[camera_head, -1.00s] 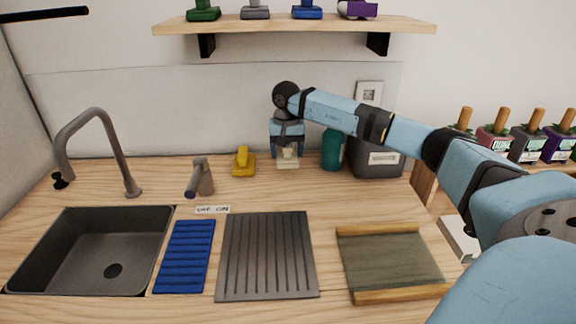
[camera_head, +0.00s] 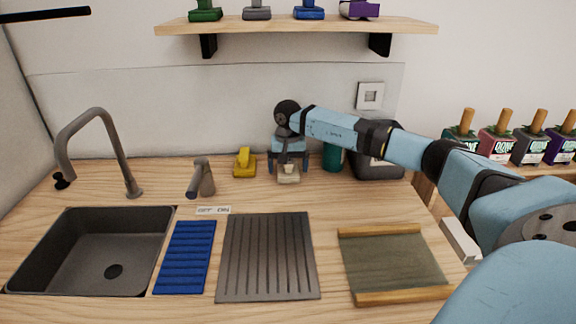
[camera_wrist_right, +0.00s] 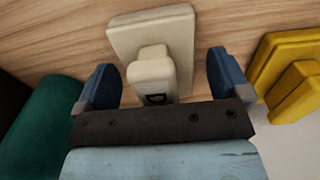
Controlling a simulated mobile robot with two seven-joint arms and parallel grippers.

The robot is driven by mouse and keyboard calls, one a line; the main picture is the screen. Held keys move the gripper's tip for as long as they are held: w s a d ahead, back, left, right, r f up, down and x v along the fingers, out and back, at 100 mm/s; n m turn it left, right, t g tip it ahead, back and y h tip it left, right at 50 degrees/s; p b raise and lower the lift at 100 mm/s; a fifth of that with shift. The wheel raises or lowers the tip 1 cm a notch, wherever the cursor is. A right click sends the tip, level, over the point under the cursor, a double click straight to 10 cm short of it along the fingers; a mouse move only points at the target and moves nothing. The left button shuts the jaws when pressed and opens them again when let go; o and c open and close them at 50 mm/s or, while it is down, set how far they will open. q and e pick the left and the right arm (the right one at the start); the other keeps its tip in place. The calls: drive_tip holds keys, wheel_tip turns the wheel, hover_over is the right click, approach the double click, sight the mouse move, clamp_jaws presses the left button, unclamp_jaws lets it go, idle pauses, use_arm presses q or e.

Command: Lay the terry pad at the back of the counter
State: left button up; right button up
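A cream pad with a block-like raised grip, which I take to be the terry pad (camera_head: 289,176), appears to rest flat at the back of the counter (camera_head: 120,225). It also shows in the right wrist view (camera_wrist_right: 181,35), with a dark mark on its grip. My right gripper (camera_head: 289,160) is just above it, pointing down. In the right wrist view my right gripper (camera_wrist_right: 164,82) is open, one blue finger on each side of the grip with gaps between. My left gripper is not in view.
A yellow pad (camera_head: 244,163) stands left of the cream one. A teal canister (camera_head: 333,158) and a dark bin (camera_head: 378,168) stand to the right. The sink (camera_head: 95,250), blue mat (camera_head: 186,258), ribbed mat (camera_head: 268,258) and wood-edged tray (camera_head: 392,264) lie in front.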

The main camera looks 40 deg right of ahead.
drive_tip(key=shift+r, duration=0.15)
wheel_tip(320, 180, up, 12)
drive_tip(key=shift+r+p, duration=0.1)
drive_tip(key=shift+p, duration=0.45)
idle(0.4)
